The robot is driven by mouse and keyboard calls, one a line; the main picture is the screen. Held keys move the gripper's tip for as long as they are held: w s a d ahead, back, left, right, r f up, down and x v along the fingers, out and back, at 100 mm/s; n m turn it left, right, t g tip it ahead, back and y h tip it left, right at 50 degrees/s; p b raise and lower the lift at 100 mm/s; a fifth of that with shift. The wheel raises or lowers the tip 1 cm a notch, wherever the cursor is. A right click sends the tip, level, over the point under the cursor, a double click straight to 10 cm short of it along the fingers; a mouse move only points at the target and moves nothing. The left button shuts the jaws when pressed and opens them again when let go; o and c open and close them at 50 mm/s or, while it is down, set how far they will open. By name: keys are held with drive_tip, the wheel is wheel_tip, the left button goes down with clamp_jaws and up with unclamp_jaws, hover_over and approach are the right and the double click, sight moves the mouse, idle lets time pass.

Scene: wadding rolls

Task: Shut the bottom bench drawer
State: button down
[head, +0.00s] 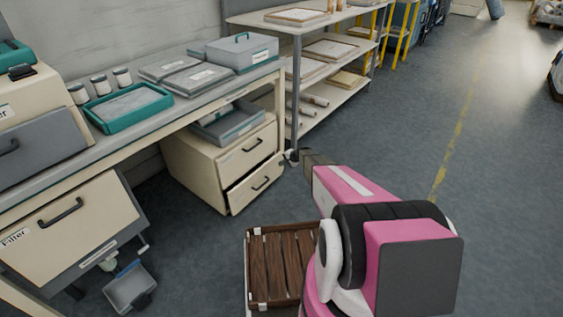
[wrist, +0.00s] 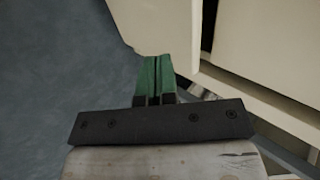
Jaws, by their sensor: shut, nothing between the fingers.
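The cream two-drawer unit (head: 192,165) stands on the floor under the bench. Its bottom drawer (head: 256,186) stands a little out from the unit, with a dark gap above its front. The top drawer (head: 246,151) looks flush. My gripper (head: 292,156) is beside the right end of the drawer fronts. In the wrist view my gripper (wrist: 154,76) has its green fingers pressed together, empty, close to the edge of a cream panel (wrist: 155,25). A dark gap separates that panel from the cream surface on the right. I cannot tell whether the fingers touch it.
The bench (head: 190,118) carries a teal tray (head: 128,106), jars and grey boxes. A shelf rack (head: 298,90) stands just behind my gripper. A brown slatted crate (head: 283,265) is on the floor near my arm.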

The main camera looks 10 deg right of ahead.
drive_tip(key=c, duration=1.7)
unclamp_jaws()
drive_tip(key=v, duration=0.8)
drive_tip(key=shift+o, duration=1.4)
drive_tip(key=shift+s, duration=0.25)
drive_tip(key=n+y, duration=0.4)
drive_tip(key=y, duration=0.4)
approach(263, 184)
drive_tip(key=shift+g, duration=0.3)
drive_tip(key=x, duration=1)
drive_tip(key=shift+w+f, duration=0.25)
clamp_jaws()
drive_tip(key=shift+w+a, duration=1.55)
drive_tip(key=shift+w, duration=0.05)
